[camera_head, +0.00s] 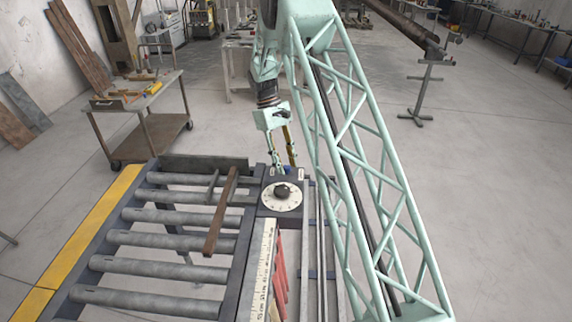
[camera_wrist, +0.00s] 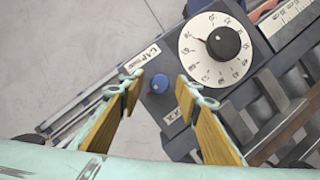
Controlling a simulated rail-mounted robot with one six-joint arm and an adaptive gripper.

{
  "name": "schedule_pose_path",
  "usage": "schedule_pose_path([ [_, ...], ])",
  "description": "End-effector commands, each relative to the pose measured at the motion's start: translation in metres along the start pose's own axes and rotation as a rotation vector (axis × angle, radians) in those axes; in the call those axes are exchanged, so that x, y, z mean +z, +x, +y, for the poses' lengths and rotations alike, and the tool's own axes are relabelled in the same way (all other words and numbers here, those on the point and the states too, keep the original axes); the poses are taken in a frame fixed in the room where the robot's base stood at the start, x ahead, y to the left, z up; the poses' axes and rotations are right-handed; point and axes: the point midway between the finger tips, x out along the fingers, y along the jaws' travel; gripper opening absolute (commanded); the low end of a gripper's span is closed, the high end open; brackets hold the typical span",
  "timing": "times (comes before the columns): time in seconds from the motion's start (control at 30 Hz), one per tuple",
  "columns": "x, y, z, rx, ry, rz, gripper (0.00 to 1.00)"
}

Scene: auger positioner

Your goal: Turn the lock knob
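A dark control box (camera_head: 268,205) carries a round white dial (camera_head: 297,202) with a black knob (camera_head: 282,191) at its centre. In the wrist view the black knob (camera_wrist: 223,43) has a red pointer and sits at the upper right. A small blue knob (camera_wrist: 159,84) stands on the box beside the dial, near a white label; which knob is the lock knob is not marked legibly. My gripper (camera_head: 284,168) is open above the box's far end. In the wrist view its two fingertips (camera_wrist: 160,82) are apart, with the blue knob between them in the picture; contact is not visible.
A roller conveyor (camera_head: 180,220) with a brown bar (camera_head: 221,212) lying across it is left of the box. A ruler (camera_head: 262,275) runs toward the front. A wheeled tool cart (camera_head: 150,120) stands at the back left.

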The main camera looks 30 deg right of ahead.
Motion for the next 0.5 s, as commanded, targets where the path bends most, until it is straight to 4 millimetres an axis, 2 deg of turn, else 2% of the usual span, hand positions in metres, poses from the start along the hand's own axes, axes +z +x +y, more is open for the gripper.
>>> schedule_pose_path([
  [0.27, 0.0, -0.002, 0.0, 0.0, 0.0, 0.001, 0.31],
  [0.5, -0.001, -0.018, 0.0, 0.0, 0.0, 0.001, 0.31],
])
